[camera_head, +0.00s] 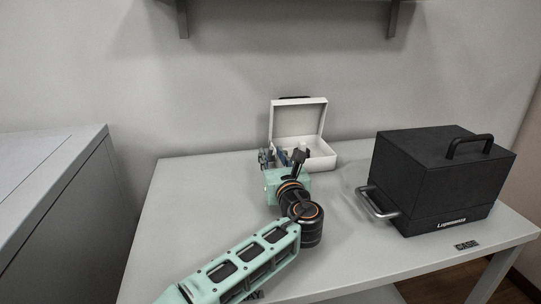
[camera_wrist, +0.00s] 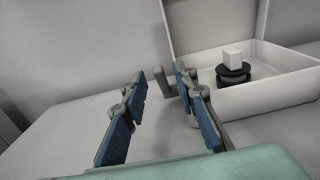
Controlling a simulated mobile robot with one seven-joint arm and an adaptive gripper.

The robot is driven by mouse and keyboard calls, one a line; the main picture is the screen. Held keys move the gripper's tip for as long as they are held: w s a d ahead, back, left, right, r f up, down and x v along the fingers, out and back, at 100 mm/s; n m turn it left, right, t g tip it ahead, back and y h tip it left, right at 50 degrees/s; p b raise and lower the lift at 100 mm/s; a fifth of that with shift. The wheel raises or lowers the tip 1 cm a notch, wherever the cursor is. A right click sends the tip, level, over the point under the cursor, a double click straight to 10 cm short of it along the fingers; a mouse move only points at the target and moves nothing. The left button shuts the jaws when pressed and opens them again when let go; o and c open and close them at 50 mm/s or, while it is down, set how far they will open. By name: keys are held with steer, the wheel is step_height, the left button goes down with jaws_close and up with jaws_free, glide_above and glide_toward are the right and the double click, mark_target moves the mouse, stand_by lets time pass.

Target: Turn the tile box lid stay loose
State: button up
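The white tile box (camera_head: 322,161) stands at the back of the table with its lid (camera_head: 298,119) raised. In the wrist view the box (camera_wrist: 272,96) is at the right, its lid (camera_wrist: 208,27) upright behind. A small grey lever (camera_wrist: 160,80), apparently the lid stay, sticks up beside the box's left side. My gripper (camera_wrist: 161,76) is open, with blue pads on both fingers. The lever appears in the gap between the fingertips; I cannot tell whether either finger touches it. In the head view my gripper (camera_head: 282,157) partly hides the box's left front.
Inside the box a white cube (camera_wrist: 233,58) sits on a black round piece (camera_wrist: 233,74). A black case (camera_head: 430,180) with a metal front handle (camera_head: 377,204) stands on the table's right. The table (camera_head: 185,205) is clear at left. A wall is close behind.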

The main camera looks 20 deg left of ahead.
steer(key=shift+x, duration=1.3)
jaws_close()
